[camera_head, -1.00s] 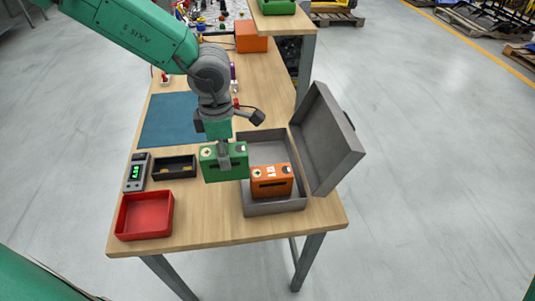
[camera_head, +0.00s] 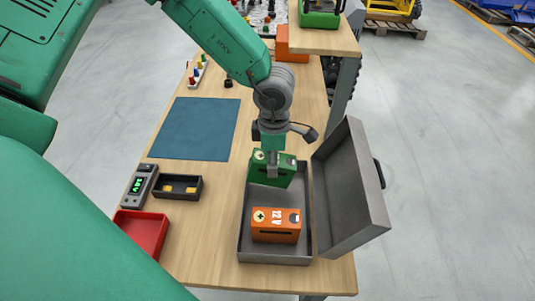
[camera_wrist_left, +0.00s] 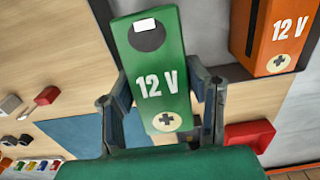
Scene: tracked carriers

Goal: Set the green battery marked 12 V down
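The green battery (camera_head: 272,169), marked 12 V, is held by my left gripper (camera_head: 272,168) over the far part of the open grey case (camera_head: 240,240). I cannot tell whether its underside touches the case floor. In the left wrist view the battery (camera_wrist_left: 150,65) shows its 12 V label and round plus mark between the two fingers (camera_wrist_left: 160,105). An orange battery (camera_head: 276,225), also marked 12 V, lies in the near part of the case. An orange block marked 12 V (camera_wrist_left: 275,38) shows in the wrist view. My right gripper is out of view.
The case lid (camera_head: 347,190) stands open on the right. Left of the case are a black tray (camera_head: 180,195), a meter (camera_head: 138,190) and a red bin (camera_head: 145,230). A blue mat (camera_head: 195,128) lies behind them. An orange box (camera_head: 292,42) stands at the back.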

